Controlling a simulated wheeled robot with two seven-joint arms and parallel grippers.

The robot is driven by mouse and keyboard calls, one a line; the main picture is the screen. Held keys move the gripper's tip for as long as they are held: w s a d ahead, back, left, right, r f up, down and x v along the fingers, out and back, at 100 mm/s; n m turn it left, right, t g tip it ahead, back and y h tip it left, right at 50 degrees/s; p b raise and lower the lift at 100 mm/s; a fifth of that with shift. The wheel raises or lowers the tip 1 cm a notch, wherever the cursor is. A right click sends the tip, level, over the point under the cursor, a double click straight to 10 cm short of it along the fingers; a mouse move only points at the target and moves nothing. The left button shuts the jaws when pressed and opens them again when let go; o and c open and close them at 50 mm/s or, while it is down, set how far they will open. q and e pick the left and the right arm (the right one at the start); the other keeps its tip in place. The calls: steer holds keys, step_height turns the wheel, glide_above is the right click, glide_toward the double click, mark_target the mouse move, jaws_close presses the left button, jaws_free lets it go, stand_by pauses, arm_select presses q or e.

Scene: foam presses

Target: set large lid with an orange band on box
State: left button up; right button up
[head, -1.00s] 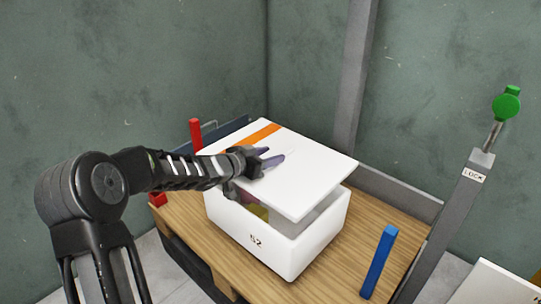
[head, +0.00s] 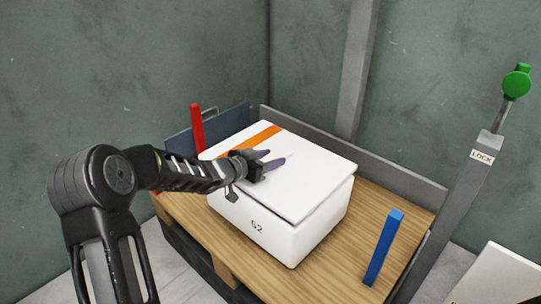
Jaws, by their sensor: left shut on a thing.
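The box's inside is hidden. My right gripper is not in view.
The box stands on a wooden table (head: 340,262). A red post (head: 197,128) stands at the left and a blue post (head: 383,248) at the right front. A grey column with a green-knobbed lever (head: 516,82) and LOCK label stands at right. Grey rails run along the back.

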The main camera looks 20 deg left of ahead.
arm_select(q)
steer(key=shift+f+b, duration=0.3)
steer(key=shift+f, duration=0.65)
steer(key=o, duration=1.5)
steer(key=shift+c, duration=0.2)
steer(key=p+v, duration=0.3)
steer(key=v, duration=0.4)
steer(key=shift+s+a+r, duration=0.1)
steer(key=shift+s+a, duration=0.1)
steer(key=shift+s, duration=0.1)
steer(key=shift+s, duration=0.1)
